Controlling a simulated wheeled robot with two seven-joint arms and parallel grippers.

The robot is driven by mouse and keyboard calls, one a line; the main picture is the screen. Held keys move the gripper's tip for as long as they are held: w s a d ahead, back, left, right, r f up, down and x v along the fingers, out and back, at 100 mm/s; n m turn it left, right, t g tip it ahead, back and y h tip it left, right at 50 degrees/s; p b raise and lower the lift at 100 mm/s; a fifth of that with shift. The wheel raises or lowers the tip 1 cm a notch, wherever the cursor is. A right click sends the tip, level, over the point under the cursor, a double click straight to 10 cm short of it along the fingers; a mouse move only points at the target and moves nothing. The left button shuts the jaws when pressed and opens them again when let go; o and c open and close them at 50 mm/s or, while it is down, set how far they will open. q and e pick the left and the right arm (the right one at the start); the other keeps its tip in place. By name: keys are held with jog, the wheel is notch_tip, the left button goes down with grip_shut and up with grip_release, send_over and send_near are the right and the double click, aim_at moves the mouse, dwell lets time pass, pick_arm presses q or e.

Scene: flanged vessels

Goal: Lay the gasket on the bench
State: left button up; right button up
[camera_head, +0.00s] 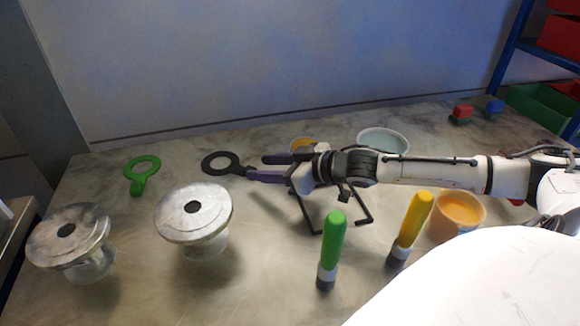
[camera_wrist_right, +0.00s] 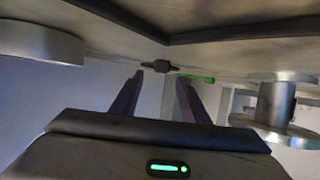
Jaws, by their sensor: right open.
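A black ring-shaped gasket (camera_head: 208,163) with a short handle lies on the bench (camera_head: 130,290), its handle pointing right. A green ring-shaped gasket (camera_head: 140,170) with a handle lies further left. My right gripper (camera_head: 257,167) reaches in from the right, low over the bench, its purple fingers apart at the black gasket's handle end. In the right wrist view the black gasket (camera_wrist_right: 159,67) shows edge-on just beyond the gap between the open fingers (camera_wrist_right: 160,85). Nothing is seen gripped. My left gripper is not in view.
Two flanged metal vessels (camera_head: 193,212) (camera_head: 68,236) stand at the front left. A green marker-like tool (camera_head: 332,245) and a yellow one (camera_head: 413,220) stand upright below my right arm. An orange bowl (camera_head: 460,209) and a pale bowl (camera_head: 383,140) are nearby.

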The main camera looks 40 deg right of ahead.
jog(key=shift+v, duration=0.85)
jog(key=shift+p+v, duration=0.7)
jog(key=shift+v, duration=0.95)
jog(key=shift+s+d+r+p, duration=0.1)
jog(key=shift+s+r+p, duration=0.2)
jog(key=shift+s+p, duration=0.4)
jog(key=shift+s+d+r+p, duration=0.25)
jog(key=shift+s+p, duration=0.15)
jog(key=shift+s, duration=0.15)
